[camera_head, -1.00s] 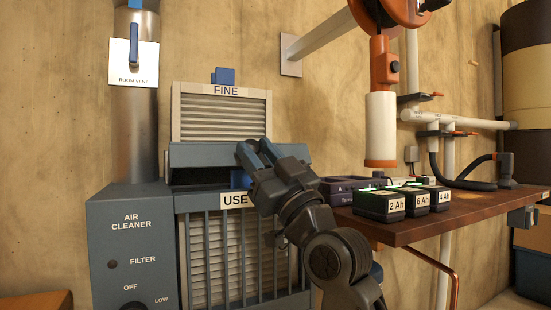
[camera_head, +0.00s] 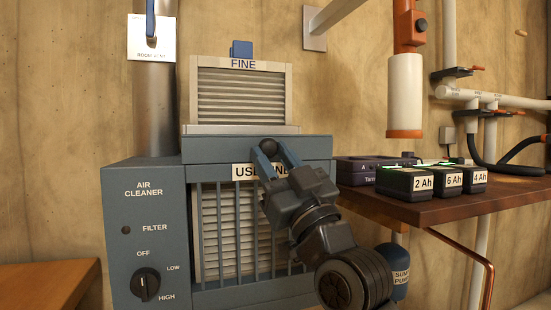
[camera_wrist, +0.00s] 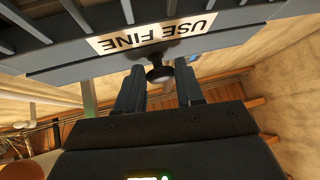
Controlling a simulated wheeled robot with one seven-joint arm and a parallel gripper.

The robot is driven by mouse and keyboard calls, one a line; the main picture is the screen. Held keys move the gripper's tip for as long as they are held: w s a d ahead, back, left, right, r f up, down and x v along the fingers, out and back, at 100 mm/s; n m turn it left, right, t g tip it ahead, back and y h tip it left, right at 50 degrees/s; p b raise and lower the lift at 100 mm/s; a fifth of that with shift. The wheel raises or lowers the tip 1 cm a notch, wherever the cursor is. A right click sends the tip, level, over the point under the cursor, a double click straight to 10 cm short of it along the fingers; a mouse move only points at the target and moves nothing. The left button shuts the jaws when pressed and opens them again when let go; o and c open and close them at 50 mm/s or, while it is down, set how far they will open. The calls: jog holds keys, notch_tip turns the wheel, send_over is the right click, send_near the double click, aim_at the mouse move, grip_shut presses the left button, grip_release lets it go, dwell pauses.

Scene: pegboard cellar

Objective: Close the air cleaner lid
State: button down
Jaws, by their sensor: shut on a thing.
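The air cleaner (camera_head: 150,245) is a blue-grey cabinet with a barred front and a "USE FINE" label (camera_head: 244,170). Its lid (camera_head: 220,146) lies across the top of the barred section, and no dark gap shows under it in the head view. A dark round knob (camera_head: 269,146) is on the lid's front. My gripper (camera_head: 276,151) reaches up from below right, its two fingers around the knob. In the wrist view the knob (camera_wrist: 160,75) shows between the fingertips (camera_wrist: 160,92), beside the upside-down label. My gripper covers part of the label in the head view.
A filter marked "FINE" (camera_head: 240,95) stands upright above the lid. To the right, a wooden shelf (camera_head: 440,212) carries battery packs (camera_head: 404,182). A white tube with orange ends (camera_head: 405,95) hangs above it. An orange-brown surface (camera_head: 45,285) is at lower left.

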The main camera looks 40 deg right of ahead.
jog(key=shift+w+f, duration=0.25)
jog(key=shift+f, duration=0.25)
jog(key=c, duration=1.1)
grip_release()
jog(key=o, duration=0.3)
jog(key=shift+o, duration=0.3)
jog(key=shift+d+r, duration=0.1)
jog(key=shift+d, duration=0.1)
jog(key=shift+s, duration=0.1)
jog(key=shift+s+f, duration=0.25)
jog(key=b+v, duration=0.1)
jog(key=v, duration=0.6)
jog(key=shift+a+r, duration=0.15)
jog(key=shift+a, duration=0.15)
